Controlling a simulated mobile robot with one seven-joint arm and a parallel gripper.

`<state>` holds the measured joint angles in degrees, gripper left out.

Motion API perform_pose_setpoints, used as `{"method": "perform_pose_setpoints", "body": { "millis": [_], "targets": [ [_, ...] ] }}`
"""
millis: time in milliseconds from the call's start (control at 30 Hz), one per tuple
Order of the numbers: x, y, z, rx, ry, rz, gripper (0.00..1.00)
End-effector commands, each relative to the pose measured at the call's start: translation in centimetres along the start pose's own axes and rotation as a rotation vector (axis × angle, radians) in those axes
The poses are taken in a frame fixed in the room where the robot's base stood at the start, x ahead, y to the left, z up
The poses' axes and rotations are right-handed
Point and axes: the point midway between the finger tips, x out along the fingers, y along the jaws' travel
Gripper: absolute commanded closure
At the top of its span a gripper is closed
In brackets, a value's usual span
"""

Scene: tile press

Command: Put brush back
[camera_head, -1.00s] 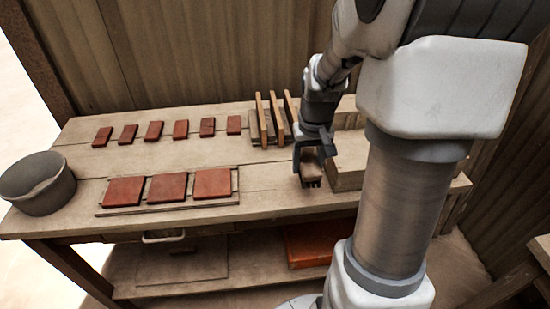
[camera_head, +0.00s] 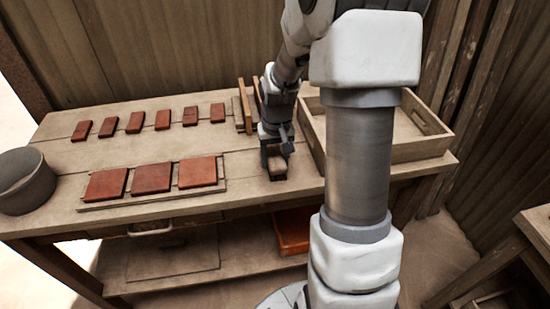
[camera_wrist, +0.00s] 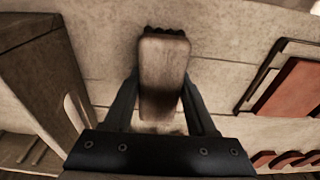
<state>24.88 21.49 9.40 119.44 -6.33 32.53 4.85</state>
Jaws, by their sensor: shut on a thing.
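The brush (camera_wrist: 163,75) has a worn brown wooden back, with dark bristles showing at its far end in the wrist view. My gripper (camera_wrist: 160,105) is shut on it, one finger along each side. In the head view my gripper (camera_head: 277,160) holds the brush (camera_head: 277,168) at the front part of the workbench, between the board of large tiles and the wooden tray. I cannot tell whether the brush touches the bench top.
A wooden tray (camera_head: 405,151) stands close on the right. Large red tiles (camera_head: 152,178) lie on a board to the left, with small tiles (camera_head: 163,120) behind. Upright wooden slats (camera_head: 244,104) stand behind my gripper. A grey pot (camera_head: 24,182) is far left; an orange bin (camera_head: 291,232) is below.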

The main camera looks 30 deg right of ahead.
Motion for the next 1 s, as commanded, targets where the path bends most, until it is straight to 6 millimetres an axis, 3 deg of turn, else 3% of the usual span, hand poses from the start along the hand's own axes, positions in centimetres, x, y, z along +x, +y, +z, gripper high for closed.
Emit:
{"method": "perform_pose_setpoints", "body": {
  "millis": [100,133,267,533,667,1000],
  "targets": [
    [0.5,0.0,0.1,0.0,0.0,0.0,1.0],
    [0.3,0.0,0.0,0.0,0.0,0.0,0.38],
    [0.3,0.0,0.1,0.0,0.0,0.0,0.14],
    [0.2,0.0,0.0,0.0,0.0,0.0,0.13],
    [-0.7,0.0,-0.1,0.0,0.002,0.0,0.13],
    [-7.9,0.0,-0.1,0.0,0.004,0.001,0.13]
  ]
}}
